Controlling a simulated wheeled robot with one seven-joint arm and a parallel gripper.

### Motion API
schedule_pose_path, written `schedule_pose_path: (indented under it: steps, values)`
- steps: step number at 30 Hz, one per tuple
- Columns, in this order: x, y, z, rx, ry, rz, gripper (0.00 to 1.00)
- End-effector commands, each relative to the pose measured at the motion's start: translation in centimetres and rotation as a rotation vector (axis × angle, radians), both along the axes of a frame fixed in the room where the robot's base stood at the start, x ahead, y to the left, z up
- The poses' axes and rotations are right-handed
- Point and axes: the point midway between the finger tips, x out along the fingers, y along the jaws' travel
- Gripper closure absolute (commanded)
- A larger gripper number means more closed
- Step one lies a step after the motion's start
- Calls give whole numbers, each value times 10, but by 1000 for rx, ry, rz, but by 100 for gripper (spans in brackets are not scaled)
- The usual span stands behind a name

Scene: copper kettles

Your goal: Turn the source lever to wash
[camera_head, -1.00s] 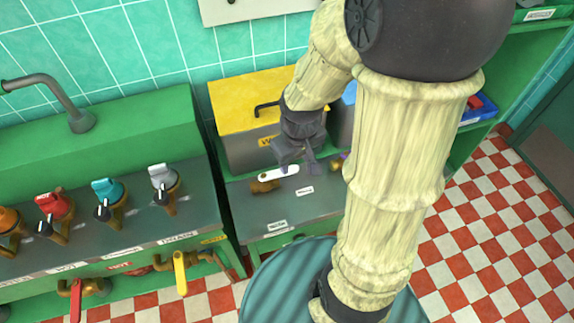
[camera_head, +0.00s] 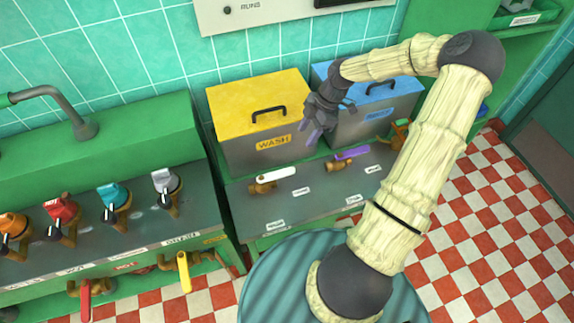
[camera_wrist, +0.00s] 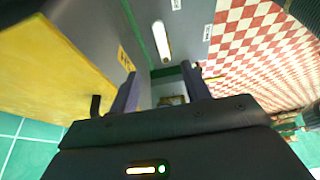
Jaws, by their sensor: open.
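A lever with a white handle (camera_head: 276,174) on a brass valve (camera_head: 262,188) is on the grey counter, its handle pointing right. It also shows in the wrist view (camera_wrist: 161,40). To its right is a lever with a purple handle (camera_head: 352,153), pointing right and slightly up. Which one is the source lever I cannot tell; the small labels are hard to read. A yellow-lidded box (camera_head: 258,100) marked WASH stands behind. My gripper (camera_head: 316,140) is open and empty, raised in front of the boxes, between and above the two levers, apart from both.
A blue-lidded box (camera_head: 372,105) stands right of the yellow one. A brass valve with a green part (camera_head: 400,132) is at the counter's right end. A lower-left bench carries several coloured knobs (camera_head: 115,200) and yellow (camera_head: 184,270) and red (camera_head: 85,298) levers. Checkered floor lies right.

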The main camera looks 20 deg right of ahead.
Motion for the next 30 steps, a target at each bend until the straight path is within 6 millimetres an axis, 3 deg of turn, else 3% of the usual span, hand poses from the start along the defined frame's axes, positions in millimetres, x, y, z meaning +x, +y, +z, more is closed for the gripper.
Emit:
schedule_pose_path:
  steps: [14, 30]
  values:
    - [0, 4, -8, 0, 0, 5, 53]
    - [-1, 39, -90, 1, 2, 6, 53]
